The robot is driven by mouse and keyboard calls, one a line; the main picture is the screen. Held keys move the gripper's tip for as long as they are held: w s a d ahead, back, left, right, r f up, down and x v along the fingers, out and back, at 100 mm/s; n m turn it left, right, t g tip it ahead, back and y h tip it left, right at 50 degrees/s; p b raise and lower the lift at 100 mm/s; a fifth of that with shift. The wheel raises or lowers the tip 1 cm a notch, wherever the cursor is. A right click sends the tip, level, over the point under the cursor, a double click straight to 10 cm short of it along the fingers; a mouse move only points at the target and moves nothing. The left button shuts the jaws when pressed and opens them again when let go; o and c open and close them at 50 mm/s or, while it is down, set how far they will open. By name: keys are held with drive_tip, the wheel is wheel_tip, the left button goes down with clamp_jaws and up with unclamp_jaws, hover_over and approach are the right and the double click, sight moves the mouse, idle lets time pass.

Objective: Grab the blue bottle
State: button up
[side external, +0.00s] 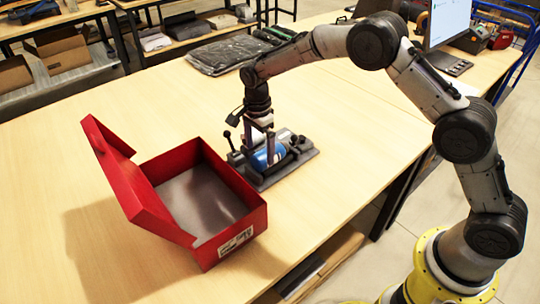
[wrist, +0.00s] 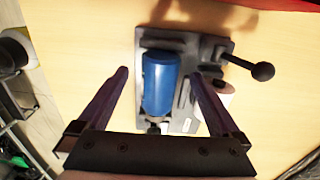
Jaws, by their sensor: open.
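The blue bottle (wrist: 160,84) lies on its side on a dark grey fixture (wrist: 222,48), which rests on the wooden table. In the side external view the bottle (side external: 262,158) is partly hidden by my gripper (side external: 264,150), which points down over the fixture (side external: 306,156). In the wrist view my gripper (wrist: 158,75) is open, with one finger on each side of the bottle. The left finger has a gap to the bottle, and the right finger is over the fixture's right part. I cannot tell the exact height of the fingertips.
A lever with a black ball knob (wrist: 262,71) sticks out from the fixture. An open red box (side external: 250,222) with its lid raised stands left of the fixture. Dark folded garments in plastic (side external: 228,55) lie behind. A monitor (side external: 447,20) stands at the back right. The table front (side external: 350,195) is clear.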

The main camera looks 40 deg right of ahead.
sight(259, 155)
drive_tip(key=shift+f, duration=1.85)
drive_tip(key=c, duration=1.4)
drive_tip(key=shift+r, duration=0.2)
